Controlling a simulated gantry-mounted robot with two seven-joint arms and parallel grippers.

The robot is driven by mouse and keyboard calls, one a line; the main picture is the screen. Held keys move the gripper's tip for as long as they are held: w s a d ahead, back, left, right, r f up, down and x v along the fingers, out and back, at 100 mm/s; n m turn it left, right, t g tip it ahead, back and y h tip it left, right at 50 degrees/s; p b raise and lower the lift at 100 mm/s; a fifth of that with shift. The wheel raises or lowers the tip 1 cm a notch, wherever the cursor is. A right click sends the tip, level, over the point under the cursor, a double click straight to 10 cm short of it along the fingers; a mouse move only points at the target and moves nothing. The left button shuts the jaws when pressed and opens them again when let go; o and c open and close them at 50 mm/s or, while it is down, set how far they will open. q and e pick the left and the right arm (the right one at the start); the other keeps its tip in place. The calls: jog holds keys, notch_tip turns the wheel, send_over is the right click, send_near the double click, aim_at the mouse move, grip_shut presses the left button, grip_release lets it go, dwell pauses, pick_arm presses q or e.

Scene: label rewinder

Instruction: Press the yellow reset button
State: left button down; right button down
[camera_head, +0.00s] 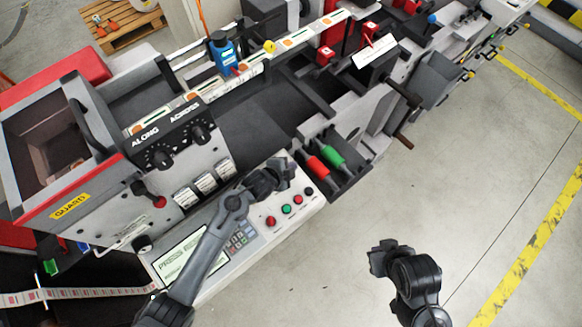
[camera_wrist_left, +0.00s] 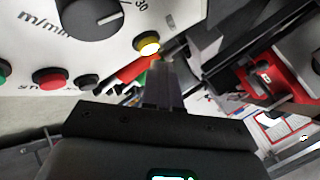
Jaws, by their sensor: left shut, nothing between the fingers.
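The yellow reset button (camera_wrist_left: 147,43) shows in the left wrist view on the pale control panel, beside a large black dial. In the head view it cannot be made out; my left gripper (camera_head: 281,174) covers that part of the panel. My left gripper is shut and empty. In the left wrist view its fingertips (camera_wrist_left: 160,65) are just below and right of the yellow button; I cannot tell whether they touch it. My right gripper (camera_head: 383,257) hangs over the floor at the lower right, away from the panel; its finger opening is unclear.
The panel also has a red button (camera_head: 270,221), a green button (camera_head: 287,209), a black button (camera_head: 308,191) and a screen (camera_head: 188,258). A tray (camera_head: 349,181) with red and green handled tools sits beside the panel. Open floor lies to the right.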

pick_arm(q)
jog(key=shift+f, duration=0.3)
jog(key=shift+f, duration=0.1)
dwell(0.4)
jog(key=shift+w+a+f+b, duration=0.1)
jog(key=shift+f+b, duration=0.2)
jog(key=shift+f, duration=0.05)
jog(key=shift+r, duration=0.1)
dwell(0.6)
jog(key=shift+r+p, duration=0.8)
jog(key=shift+p, duration=0.15)
jog(key=r+p, duration=0.5)
jog(key=shift+s+d, duration=0.35)
jog(key=shift+s, duration=0.05)
